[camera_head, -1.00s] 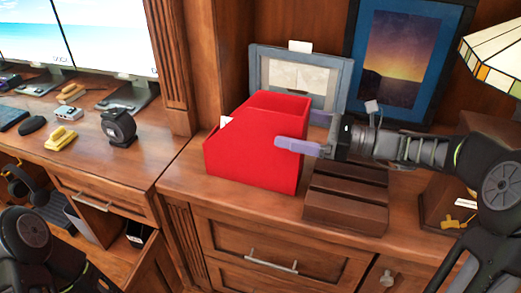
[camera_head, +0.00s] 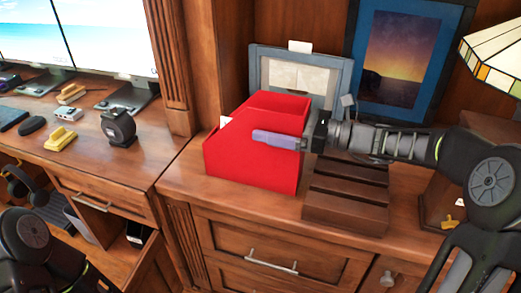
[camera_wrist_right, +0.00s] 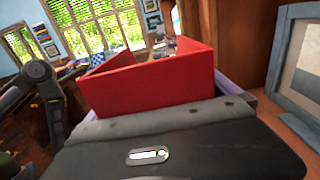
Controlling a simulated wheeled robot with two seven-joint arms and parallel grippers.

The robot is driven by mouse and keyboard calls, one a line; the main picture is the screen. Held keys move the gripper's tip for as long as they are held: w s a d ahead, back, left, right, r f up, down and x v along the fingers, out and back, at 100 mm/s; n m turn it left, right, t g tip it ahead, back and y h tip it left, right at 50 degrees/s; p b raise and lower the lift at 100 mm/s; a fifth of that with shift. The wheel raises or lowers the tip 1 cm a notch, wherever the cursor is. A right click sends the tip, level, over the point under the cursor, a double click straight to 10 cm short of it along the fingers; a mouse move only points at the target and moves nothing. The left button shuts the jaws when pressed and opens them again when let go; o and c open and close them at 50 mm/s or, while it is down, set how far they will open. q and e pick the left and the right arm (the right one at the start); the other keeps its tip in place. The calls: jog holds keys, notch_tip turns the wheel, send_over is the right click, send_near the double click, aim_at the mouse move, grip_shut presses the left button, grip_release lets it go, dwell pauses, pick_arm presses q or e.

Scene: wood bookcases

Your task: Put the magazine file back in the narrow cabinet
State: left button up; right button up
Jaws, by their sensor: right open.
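The red magazine file (camera_head: 245,160) stands on the wooden counter, left of a dark slatted wooden stand. My right gripper (camera_head: 280,132) reaches in from the right at the file's upper part. One purple finger lies across the file's near face; the other is hidden behind the file. In the right wrist view the file (camera_wrist_right: 150,86) sits between the two purple fingers, and the gripper (camera_wrist_right: 160,100) is open around it. I cannot tell whether the fingers touch it. My left arm shows at the lower left, but its gripper is out of view. I cannot tell which part is the narrow cabinet.
The slatted stand (camera_head: 346,195) is below my right forearm. A grey picture frame (camera_head: 335,75) and a blue-framed picture (camera_head: 405,60) stand behind. A stained-glass lamp (camera_head: 495,55) is at the right. Drawers (camera_head: 285,245) lie below the counter. The desk at left holds monitors and small items.

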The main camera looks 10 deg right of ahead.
jog(key=c, duration=2.1)
